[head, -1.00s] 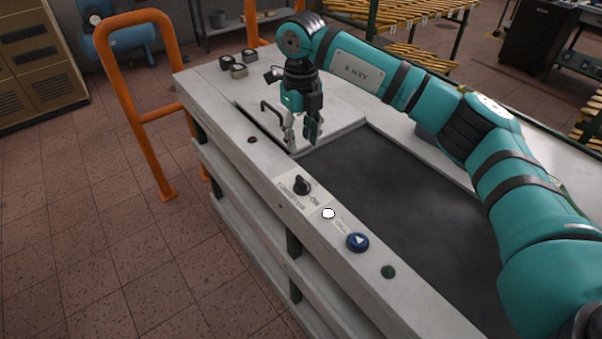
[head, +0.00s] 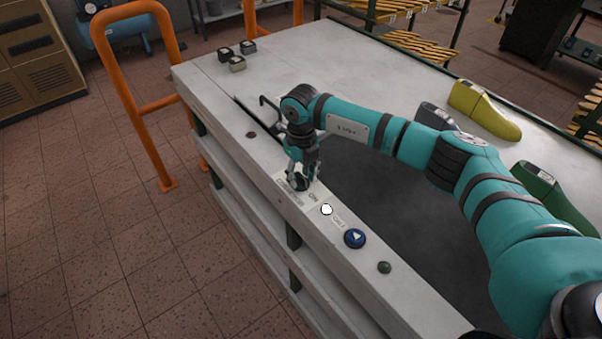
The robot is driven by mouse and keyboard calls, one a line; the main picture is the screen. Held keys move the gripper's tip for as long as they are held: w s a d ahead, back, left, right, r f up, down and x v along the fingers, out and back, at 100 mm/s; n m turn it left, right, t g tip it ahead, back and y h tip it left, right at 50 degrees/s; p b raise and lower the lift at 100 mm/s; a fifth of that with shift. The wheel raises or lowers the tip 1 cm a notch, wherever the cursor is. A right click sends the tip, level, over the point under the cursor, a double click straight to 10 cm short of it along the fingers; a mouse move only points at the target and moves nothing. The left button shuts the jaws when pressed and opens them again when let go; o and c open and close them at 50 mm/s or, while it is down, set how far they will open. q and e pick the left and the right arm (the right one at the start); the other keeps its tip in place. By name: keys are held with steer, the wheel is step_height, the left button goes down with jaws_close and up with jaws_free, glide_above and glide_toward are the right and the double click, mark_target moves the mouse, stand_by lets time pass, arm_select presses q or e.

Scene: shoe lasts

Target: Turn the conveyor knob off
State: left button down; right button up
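The conveyor knob is mostly hidden under my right gripper (head: 299,183); its label plate (head: 313,197) with "ON" shows beside the fingers. My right gripper points down at the knob's place on the bench's front ledge. The fingers are small and dark here, so I cannot tell whether they are closed on the knob or only around it. The dark conveyor belt (head: 370,190) lies behind the ledge. My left gripper is not in view.
On the ledge to the right are a white button (head: 326,209), a blue arrow button (head: 355,238) and a green button (head: 384,267). A yellow shoe last (head: 484,110) and a green one (head: 550,195) lie beyond my arm. An orange rail (head: 142,100) stands left.

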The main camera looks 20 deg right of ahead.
steer(key=shift+c, duration=0.3)
jaws_close()
